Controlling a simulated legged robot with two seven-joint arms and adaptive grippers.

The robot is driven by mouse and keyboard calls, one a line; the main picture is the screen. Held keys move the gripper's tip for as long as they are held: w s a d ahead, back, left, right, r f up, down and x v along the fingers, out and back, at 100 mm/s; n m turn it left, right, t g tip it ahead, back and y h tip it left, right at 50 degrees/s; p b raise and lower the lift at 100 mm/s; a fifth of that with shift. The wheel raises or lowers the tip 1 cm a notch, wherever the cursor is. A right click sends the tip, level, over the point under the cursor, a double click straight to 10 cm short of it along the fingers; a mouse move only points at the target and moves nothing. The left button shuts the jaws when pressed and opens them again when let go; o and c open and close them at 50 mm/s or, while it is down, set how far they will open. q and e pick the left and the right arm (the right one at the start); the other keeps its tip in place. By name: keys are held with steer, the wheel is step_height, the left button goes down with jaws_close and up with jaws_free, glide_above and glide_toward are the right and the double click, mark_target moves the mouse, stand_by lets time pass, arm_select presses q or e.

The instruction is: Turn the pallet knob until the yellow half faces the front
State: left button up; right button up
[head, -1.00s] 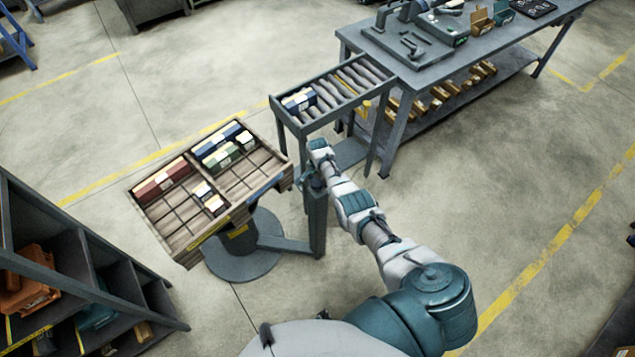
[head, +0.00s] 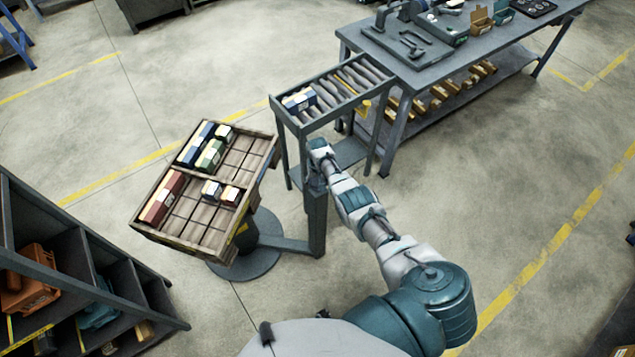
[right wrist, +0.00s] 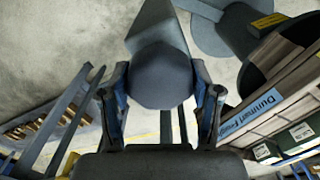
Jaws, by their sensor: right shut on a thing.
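The wooden pallet (head: 212,238) sits tilted on a round-based stand at the left, with boxes in its compartments. A yellow strip seems to run along its lower edge in the head view; the exact split of colours is hard to tell. The knob (right wrist: 160,78), dark and rounded, sits between the fingers of my right gripper (right wrist: 160,100). My right gripper (head: 318,165) is shut on it, on top of the grey post (head: 317,222). My left gripper is out of view.
A roller conveyor (head: 300,126) with a blue and white box stands behind the post, joined to a workbench (head: 440,65). A shelf rack (head: 90,255) with bins is at the lower left. Open floor lies at the right.

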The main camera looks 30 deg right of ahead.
steer(key=n, duration=0.5)
steer(key=shift+w+r+n, duration=0.15)
steer(key=shift+n, duration=0.15)
steer(key=n, duration=0.9)
steer(key=shift+n+b, duration=0.3)
steer(key=shift+n, duration=0.1)
steer(key=shift+d+r+n, duration=0.1)
steer(key=shift+n, duration=2.4)
steer(key=shift+w, duration=0.1)
steer(key=o, duration=1)
steer(key=shift+o, duration=0.7)
steer(key=shift+f, duration=0.2)
